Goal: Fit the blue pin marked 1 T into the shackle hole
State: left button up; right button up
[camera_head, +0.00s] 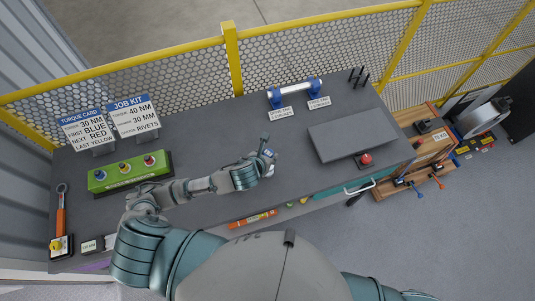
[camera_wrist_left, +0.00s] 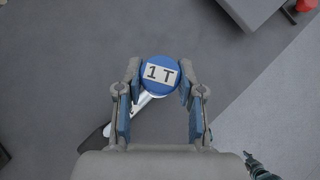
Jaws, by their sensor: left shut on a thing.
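The blue pin has a round blue head (camera_wrist_left: 160,72) marked 1 T on a white label and a silver shank (camera_wrist_left: 143,102). My left gripper (camera_head: 268,154) is shut on the pin, whose head sits between the fingertips and faces the wrist camera. In the head view the pin is small and partly hidden by the fingers, above the middle of the bench. Two blue shackles, left (camera_head: 275,98) and right (camera_head: 315,84), stand at the back of the bench with a silver bar (camera_head: 295,90) between them. Their holes are too small to make out. A piece of my right gripper (camera_wrist_left: 258,168) shows at the lower right of the wrist view.
A dark grey panel (camera_head: 350,135) and red button (camera_head: 366,159) lie right of my left gripper. Two white label plates stand before the shackles. A green box (camera_head: 130,173) is at left. Yellow-framed mesh runs along the back. Bench between gripper and shackles is clear.

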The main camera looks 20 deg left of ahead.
pick_arm(q)
jog(key=shift+f, duration=0.35)
dwell(0.4)
jog(key=shift+f+b, duration=0.9)
jog(key=shift+f, duration=1.9)
jog(key=o, duration=1.3)
jog(key=shift+c, duration=0.2)
jog(key=v, duration=0.7)
jog(key=shift+s, duration=0.15)
